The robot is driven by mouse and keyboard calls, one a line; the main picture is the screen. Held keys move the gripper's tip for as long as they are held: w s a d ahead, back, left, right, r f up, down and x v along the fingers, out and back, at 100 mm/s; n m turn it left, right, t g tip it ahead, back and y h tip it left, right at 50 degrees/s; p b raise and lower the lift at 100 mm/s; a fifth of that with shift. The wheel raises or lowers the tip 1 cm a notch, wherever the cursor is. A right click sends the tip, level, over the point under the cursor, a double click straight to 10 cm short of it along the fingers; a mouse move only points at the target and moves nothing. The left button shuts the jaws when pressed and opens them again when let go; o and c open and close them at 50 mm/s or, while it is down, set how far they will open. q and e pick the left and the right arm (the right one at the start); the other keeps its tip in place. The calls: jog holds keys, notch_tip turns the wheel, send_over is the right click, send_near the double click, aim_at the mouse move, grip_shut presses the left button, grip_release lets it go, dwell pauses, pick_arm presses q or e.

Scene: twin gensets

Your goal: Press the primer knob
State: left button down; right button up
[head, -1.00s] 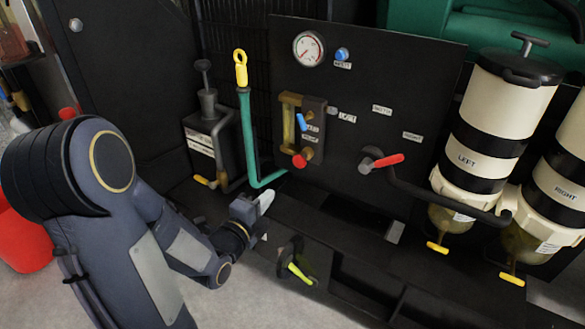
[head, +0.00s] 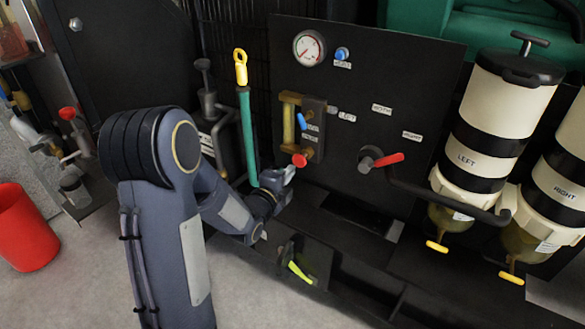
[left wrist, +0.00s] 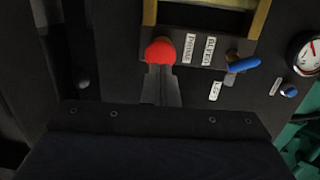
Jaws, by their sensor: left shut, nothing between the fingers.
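The red primer knob (head: 299,160) sits at the lower end of a small brass-coloured block (head: 289,118) on the black panel. It also shows in the left wrist view (left wrist: 160,50), beside a white label that seems to read PRIMER. My left gripper (head: 289,172) is shut and empty, just below and left of the knob. In the left wrist view its closed fingers (left wrist: 160,70) point at the knob, and their tips overlap its lower edge. I cannot tell whether they touch it. My right gripper is out of view.
A blue lever (head: 302,122) is just above the knob. A red-handled selector valve (head: 387,160) is to its right, and a green dipstick tube (head: 247,135) stands to its left. White filter canisters (head: 497,120) are at the right. A red bucket (head: 24,230) stands on the floor.

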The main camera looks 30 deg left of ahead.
aim_at(299, 161)
pick_arm(q)
jog(key=shift+w, duration=1.4)
jog(key=shift+w+f, duration=0.1)
jog(key=shift+w+f+b, duration=0.15)
jog(key=shift+w+b, duration=0.75)
jog(key=shift+w+d, duration=0.1)
jog(key=shift+w, duration=0.15)
jog(key=shift+r, duration=0.3)
